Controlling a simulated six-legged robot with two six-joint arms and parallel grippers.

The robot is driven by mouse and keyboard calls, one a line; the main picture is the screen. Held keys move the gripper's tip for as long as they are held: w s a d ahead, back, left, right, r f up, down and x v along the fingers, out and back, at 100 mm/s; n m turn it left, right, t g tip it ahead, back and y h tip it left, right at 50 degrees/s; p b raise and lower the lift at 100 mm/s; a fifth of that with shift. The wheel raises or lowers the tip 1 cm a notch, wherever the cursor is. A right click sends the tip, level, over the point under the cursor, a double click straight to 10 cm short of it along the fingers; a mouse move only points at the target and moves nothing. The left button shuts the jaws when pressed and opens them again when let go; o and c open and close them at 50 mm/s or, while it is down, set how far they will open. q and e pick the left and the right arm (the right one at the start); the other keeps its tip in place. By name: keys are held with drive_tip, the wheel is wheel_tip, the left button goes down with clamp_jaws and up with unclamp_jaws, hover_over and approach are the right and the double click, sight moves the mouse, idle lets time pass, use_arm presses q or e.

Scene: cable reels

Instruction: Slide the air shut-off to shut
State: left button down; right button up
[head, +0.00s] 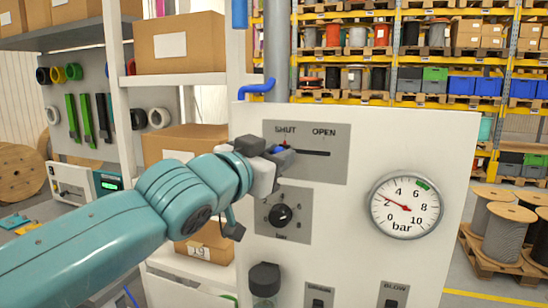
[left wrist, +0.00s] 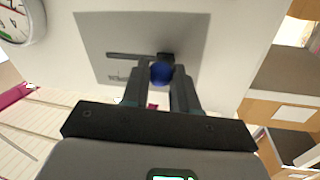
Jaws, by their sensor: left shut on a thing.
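The air shut-off is a blue slider knob (head: 279,149) on a grey plate (head: 330,165) marked SHUT at left and OPEN at right. The knob sits at the SHUT end of the dark slot, and the slot's bare length runs right toward OPEN. My left gripper (head: 283,157) is at the knob and partly covers it. In the left wrist view the blue knob (left wrist: 161,74) is between the two fingers of my left gripper (left wrist: 162,80), which is shut on it. The right gripper is not in view.
The white panel (head: 450,185) also carries a round pressure gauge (head: 405,207) with its needle near 2, a black regulator knob (head: 280,215) and switches at the bottom. A grey pipe (head: 277,50) rises behind it. Shelves with boxes (head: 180,43) stand at left.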

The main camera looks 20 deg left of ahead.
use_arm(q)
drive_tip(key=shift+a, duration=0.15)
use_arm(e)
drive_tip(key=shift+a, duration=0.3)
use_arm(q)
drive_tip(key=c, duration=1.2)
unclamp_jaws()
drive_tip(key=o, duration=0.3)
drive_tip(key=shift+a, duration=0.2)
drive_tip(key=shift+o, duration=0.2)
drive_tip(key=b+v, duration=0.5)
drive_tip(key=v, duration=1.1)
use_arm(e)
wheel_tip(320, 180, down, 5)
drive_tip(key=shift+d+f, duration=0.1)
use_arm(q)
drive_tip(key=shift+s, duration=0.1)
